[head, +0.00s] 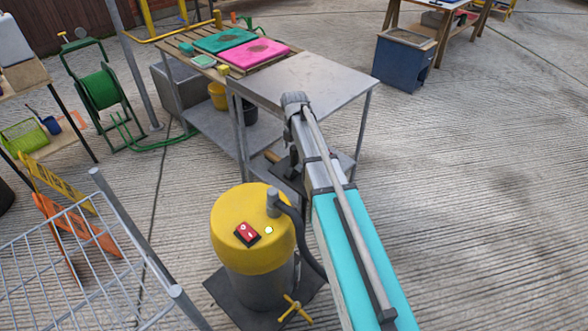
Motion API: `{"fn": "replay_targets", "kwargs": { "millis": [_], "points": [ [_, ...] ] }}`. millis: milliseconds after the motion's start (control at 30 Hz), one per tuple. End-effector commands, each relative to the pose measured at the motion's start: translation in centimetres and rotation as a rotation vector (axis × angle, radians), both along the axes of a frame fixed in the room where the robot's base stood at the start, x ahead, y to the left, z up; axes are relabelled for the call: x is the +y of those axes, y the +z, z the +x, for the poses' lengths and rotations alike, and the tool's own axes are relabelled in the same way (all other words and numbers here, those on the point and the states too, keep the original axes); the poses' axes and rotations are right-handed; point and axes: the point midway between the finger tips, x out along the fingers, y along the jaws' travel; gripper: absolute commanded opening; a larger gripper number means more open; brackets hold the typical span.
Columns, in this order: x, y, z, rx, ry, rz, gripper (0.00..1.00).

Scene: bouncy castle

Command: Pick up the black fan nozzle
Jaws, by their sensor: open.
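I cannot make out a black fan nozzle for certain in the head view. A grey canister with a yellow top (252,222), a red switch and a small lit light stands at the lower middle. A dark hose (303,235) curves from its top and passes behind my arm. My teal and grey arm reaches up from the bottom right to the front of a grey metal table (305,78). My arm hides part of the table's lower shelf and the floor behind it.
A teal pad (223,40) and a pink pad (255,54) lie on the slatted bench behind the table. A wire rack (75,265) and an orange and yellow folding sign stand left. A green hose reel (100,90) is farther back. Concrete at right is clear.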

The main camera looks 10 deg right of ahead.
Motion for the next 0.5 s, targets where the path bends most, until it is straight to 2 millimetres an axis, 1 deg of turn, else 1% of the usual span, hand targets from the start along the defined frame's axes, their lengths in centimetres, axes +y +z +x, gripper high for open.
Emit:
{"fn": "replay_targets", "kwargs": {
  "millis": [33, 200, 500],
  "points": [
    [0.0, -0.8, 0.0, 0.000, 0.000, 0.000, 0.88],
    [0.0, -1.8, 0.0, 0.000, 0.000, 0.000, 0.88],
    [0.0, -2.1, 0.0, 0.000, 0.000, 0.000, 0.88]
  ]
}}
